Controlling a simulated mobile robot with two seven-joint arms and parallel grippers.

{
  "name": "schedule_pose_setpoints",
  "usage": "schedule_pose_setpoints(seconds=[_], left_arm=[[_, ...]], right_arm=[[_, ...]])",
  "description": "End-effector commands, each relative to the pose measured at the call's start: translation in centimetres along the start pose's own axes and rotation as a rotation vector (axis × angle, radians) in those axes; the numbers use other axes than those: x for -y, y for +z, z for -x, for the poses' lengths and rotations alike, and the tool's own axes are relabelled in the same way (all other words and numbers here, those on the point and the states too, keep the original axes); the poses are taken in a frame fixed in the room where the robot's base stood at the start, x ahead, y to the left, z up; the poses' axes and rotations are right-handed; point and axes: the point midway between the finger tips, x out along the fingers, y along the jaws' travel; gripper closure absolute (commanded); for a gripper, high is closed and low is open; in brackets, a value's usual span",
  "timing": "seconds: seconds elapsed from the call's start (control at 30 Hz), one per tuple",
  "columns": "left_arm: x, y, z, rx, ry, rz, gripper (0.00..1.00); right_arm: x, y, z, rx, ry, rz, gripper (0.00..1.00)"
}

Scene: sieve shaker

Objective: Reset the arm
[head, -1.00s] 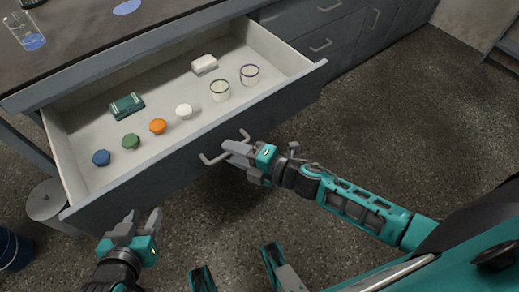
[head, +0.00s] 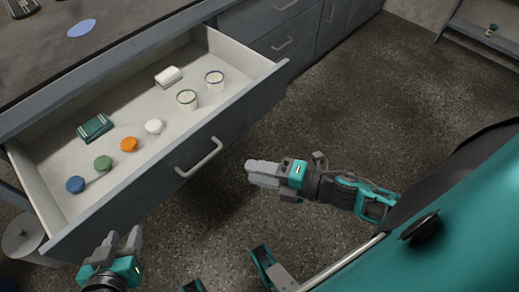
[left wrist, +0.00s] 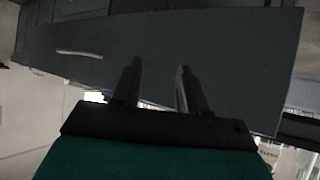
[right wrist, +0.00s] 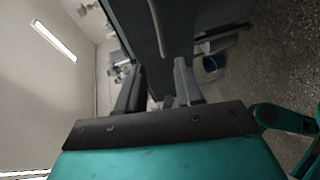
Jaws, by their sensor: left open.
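My right gripper (head: 250,172) is off the drawer handle (head: 200,158) and hangs over the floor to its right, empty. In the right wrist view its fingers (right wrist: 160,75) stand apart, with the pale handle (right wrist: 157,25) beyond them. My left gripper (head: 126,238) is open and empty, in front of the drawer's lower left part. In the left wrist view its fingers (left wrist: 158,75) are apart before the dark drawer front (left wrist: 210,60). The handle also shows there (left wrist: 80,53).
The open drawer (head: 120,185) holds blue (head: 76,184), green (head: 103,163), orange (head: 129,144) and white (head: 153,126) round pieces, two cups (head: 187,99) (head: 214,81), a green box (head: 95,128) and a white block (head: 169,76). Floor (head: 340,110) to the right is clear.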

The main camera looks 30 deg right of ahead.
Motion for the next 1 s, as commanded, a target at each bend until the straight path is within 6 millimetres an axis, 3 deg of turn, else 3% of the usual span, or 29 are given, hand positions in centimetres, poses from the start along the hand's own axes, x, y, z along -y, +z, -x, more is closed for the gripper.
schedule_pose_setpoints(seconds=[0.43,0.53,0.67,0.73,0.9,1.0], left_arm=[[0.0,0.0,0.0,0.0,0.0,0.0,0.57],[0.0,-0.8,0.5,0.0,-0.001,0.0,0.57],[0.1,-2.9,2.0,-0.008,-0.009,0.0,0.57],[0.7,-2.8,3.0,0.007,-0.03,0.007,0.57],[1.6,-3.8,4.7,0.016,-0.054,-0.004,0.57],[1.9,-4.1,5.3,0.019,-0.062,-0.008,0.57]], right_arm=[[0.0,0.0,0.0,0.002,0.0,-0.001,0.64],[-1.1,0.2,-0.1,0.044,0.006,-0.073,0.64],[-4.2,1.2,0.2,0.222,0.027,-0.4,0.64],[-5.5,1.6,0.7,0.344,0.043,-0.659,0.64],[-6.5,1.1,2.2,0.582,0.067,-1.244,0.64],[-6.4,0.2,2.8,0.662,0.069,-1.474,0.64]])
